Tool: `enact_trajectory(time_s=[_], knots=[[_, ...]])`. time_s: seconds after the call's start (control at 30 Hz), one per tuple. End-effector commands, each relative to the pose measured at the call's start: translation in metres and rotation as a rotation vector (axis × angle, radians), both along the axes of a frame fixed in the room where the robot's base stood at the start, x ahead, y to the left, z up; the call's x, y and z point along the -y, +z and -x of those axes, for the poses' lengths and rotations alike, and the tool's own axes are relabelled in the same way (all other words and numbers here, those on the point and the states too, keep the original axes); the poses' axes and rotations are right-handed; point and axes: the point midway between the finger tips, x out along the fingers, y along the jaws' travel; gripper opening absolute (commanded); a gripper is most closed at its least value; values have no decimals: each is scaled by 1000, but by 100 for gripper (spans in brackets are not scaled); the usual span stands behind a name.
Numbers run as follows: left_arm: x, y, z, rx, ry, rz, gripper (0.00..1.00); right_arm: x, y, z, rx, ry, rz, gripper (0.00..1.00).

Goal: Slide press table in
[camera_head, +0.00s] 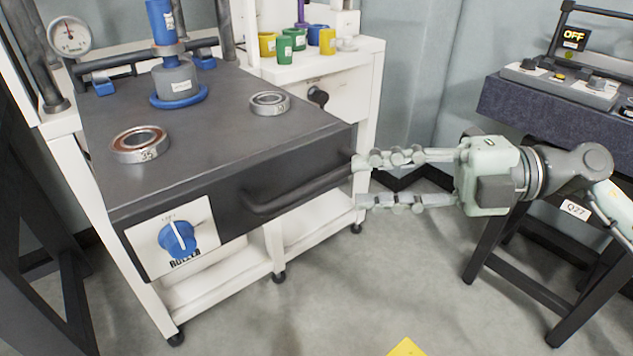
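The press table (225,135) is a dark grey slab with a black front, at the left and middle of the head view. A black bar handle (300,195) runs along its front. My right gripper (358,182) is open, with its two fingers pointing left, one above the other. Its upper fingertip is at the right end of the handle; I cannot tell whether it touches. Nothing shows between the fingers. My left gripper is not in the view.
Two bearing rings, a larger one (140,144) and a smaller one (270,103), lie on the table. A blue press ram (163,25) stands behind them. A blue knob (177,238) is on the front. A control console (560,90) is at the right.

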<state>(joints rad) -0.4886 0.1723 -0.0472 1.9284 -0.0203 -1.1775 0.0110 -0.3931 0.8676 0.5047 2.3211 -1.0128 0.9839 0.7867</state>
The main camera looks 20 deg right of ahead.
Motion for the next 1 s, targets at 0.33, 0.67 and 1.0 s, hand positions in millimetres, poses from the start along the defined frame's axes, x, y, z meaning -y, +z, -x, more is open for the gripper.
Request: enact_trajectory(time_s=[0.33, 0.67, 1.0], knots=[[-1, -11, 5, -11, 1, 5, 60, -33, -3, -15, 3, 0, -2, 34], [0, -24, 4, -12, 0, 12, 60, -59, -8, -28, 2, -3, -3, 34], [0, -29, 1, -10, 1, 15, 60, -66, -10, -30, 1, -3, -3, 34]])
